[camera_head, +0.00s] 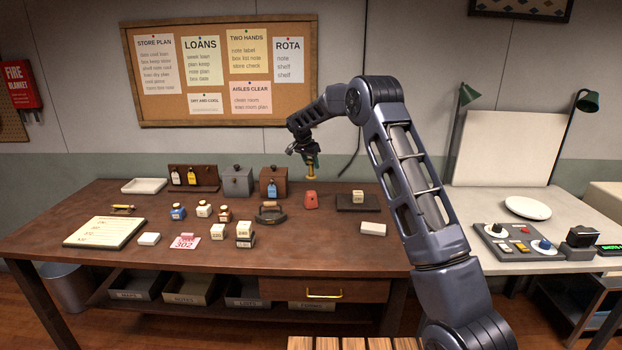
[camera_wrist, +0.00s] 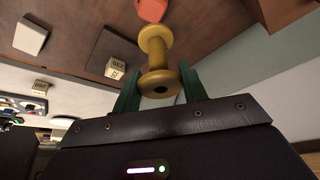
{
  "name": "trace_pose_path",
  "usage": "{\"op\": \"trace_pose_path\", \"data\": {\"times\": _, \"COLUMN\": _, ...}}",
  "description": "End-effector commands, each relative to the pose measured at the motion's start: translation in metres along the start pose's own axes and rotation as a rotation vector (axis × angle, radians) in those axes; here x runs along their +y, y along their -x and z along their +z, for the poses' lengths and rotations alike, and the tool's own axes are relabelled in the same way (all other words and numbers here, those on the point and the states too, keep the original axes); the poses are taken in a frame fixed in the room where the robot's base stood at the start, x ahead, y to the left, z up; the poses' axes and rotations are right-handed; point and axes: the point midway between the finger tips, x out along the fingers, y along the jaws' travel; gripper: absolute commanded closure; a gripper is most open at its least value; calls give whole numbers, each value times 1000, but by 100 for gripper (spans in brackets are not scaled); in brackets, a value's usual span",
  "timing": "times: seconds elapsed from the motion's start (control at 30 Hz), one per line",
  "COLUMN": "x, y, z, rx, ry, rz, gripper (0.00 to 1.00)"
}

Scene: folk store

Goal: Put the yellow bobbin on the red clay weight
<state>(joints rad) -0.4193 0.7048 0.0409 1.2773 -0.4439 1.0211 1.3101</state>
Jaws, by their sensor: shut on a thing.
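The yellow bobbin (camera_wrist: 153,52) is held between the two green fingers of my gripper (camera_wrist: 160,88) in the wrist view. In the head view the bobbin (camera_head: 311,167) hangs upright below my gripper (camera_head: 306,153), above the table. The red clay weight (camera_head: 311,200) stands on the dark wooden table, below the bobbin in the head view. Its red surface (camera_wrist: 152,9) shows at the top edge of the wrist view, just past the bobbin's far end. A gap shows between bobbin and weight in the head view.
A dark board (camera_head: 351,206) with a small white block (camera_head: 358,196) lies right of the weight. A flat iron (camera_head: 270,212) stands to its left. A brown box (camera_head: 274,182) and a grey box (camera_head: 237,181) stand behind. A white block (camera_head: 373,229) lies at the front right.

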Motion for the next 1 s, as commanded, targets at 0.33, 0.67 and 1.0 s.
{"op": "trace_pose_path", "data": {"times": 0.33, "x": 0, "y": -23, "z": 10, "rx": -1, "ry": 0, "rz": 1, "gripper": 80}}
{"op": "trace_pose_path", "data": {"times": 0.67, "x": 0, "y": -65, "z": 27, "rx": -1, "ry": 0, "rz": 0, "gripper": 80}}
{"op": "trace_pose_path", "data": {"times": 1.0, "x": 0, "y": -67, "z": 28, "rx": 0, "ry": -1, "rz": 0, "gripper": 80}}
